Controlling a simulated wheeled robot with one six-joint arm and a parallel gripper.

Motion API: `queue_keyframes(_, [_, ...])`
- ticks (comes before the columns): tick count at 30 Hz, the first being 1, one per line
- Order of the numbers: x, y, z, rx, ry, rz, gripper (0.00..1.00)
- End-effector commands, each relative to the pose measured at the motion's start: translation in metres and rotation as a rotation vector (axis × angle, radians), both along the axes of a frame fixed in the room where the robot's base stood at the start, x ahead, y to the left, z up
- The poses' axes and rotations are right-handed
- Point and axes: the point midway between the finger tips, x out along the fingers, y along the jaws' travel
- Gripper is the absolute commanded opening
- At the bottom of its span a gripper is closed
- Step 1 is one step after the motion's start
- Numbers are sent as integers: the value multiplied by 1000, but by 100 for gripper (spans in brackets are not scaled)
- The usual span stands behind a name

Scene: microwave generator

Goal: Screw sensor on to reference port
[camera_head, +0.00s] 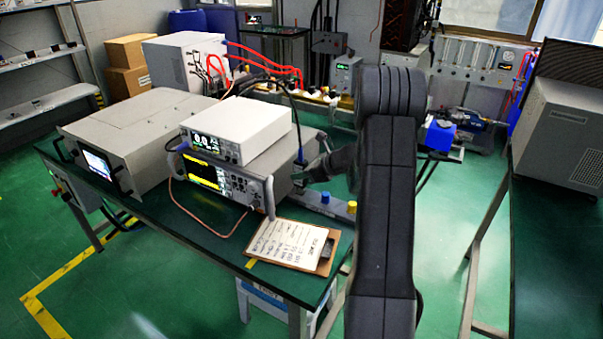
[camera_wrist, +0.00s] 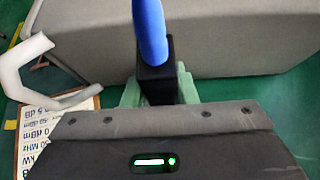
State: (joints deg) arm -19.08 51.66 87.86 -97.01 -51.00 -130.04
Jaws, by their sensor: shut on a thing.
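My gripper (camera_wrist: 158,92) has pale green fingers on both sides of a black block-shaped sensor (camera_wrist: 155,88), and is shut on it. A thick blue cable (camera_wrist: 150,30) rises from the sensor. The sensor is in front of a grey instrument side (camera_wrist: 240,38); I cannot tell whether they touch. In the head view my gripper (camera_head: 313,171) is at the right end of the stacked instruments, partly hidden by my arm. The white upper meter (camera_head: 238,128) sits on the lower instrument (camera_head: 215,180), which has a yellow-lit screen. I cannot make out the reference port.
A clipboard with a written sheet (camera_head: 287,243) lies on the green table's front corner. A large grey box (camera_head: 135,135) stands left of the stack, and a copper-coloured cable (camera_head: 205,222) loops in front. A white handle (camera_wrist: 25,65) is left in the wrist view.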

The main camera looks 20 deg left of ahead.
Motion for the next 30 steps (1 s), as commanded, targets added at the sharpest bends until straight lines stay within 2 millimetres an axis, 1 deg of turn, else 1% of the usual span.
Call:
queue_keyframes(11, [0,0,4,1,-1,0,0])
queue_keyframes(30, [0,0,35,1,-1,0,0])
